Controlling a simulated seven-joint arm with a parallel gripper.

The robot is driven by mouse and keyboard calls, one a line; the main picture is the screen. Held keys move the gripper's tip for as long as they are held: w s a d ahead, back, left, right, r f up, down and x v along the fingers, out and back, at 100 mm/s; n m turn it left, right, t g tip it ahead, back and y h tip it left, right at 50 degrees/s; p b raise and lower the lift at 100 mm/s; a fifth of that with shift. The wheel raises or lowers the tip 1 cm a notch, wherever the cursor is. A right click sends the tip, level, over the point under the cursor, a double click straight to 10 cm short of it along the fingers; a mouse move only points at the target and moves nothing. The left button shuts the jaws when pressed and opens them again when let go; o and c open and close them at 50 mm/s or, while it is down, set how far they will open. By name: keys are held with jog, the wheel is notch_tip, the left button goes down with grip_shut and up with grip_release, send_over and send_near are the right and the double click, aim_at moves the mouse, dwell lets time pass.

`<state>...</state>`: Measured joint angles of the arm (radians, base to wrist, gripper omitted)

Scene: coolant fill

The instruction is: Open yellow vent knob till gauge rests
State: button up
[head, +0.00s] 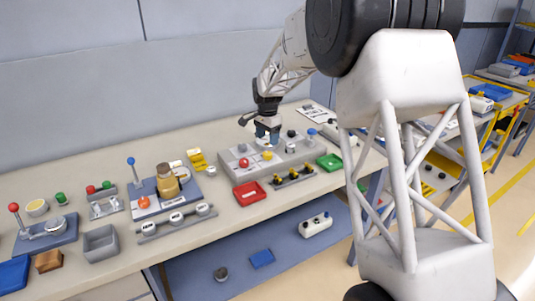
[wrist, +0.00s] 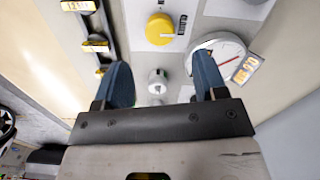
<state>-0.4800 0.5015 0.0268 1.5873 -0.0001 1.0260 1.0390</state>
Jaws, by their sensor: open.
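The yellow knob (wrist: 160,29) sits on a light grey panel, ahead of my fingertips in the wrist view. In the head view a small yellow knob (head: 267,155) shows on the front of the grey panel box (head: 290,155). The round gauge (wrist: 217,55), white with a red needle, lies right of the yellow knob, partly covered by my right finger. My gripper (wrist: 163,78) is open and empty above the panel. A small pale fitting (wrist: 157,80) shows between its fingers. In the head view my gripper (head: 267,137) hangs over the panel's back left part.
A red knob (head: 244,162) is at the panel's left. A blue-based pump station (head: 166,190) is to the left.

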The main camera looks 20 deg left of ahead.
aim_at(268, 153)
jog(key=shift+f, duration=3.75)
jog(key=c, duration=0.9)
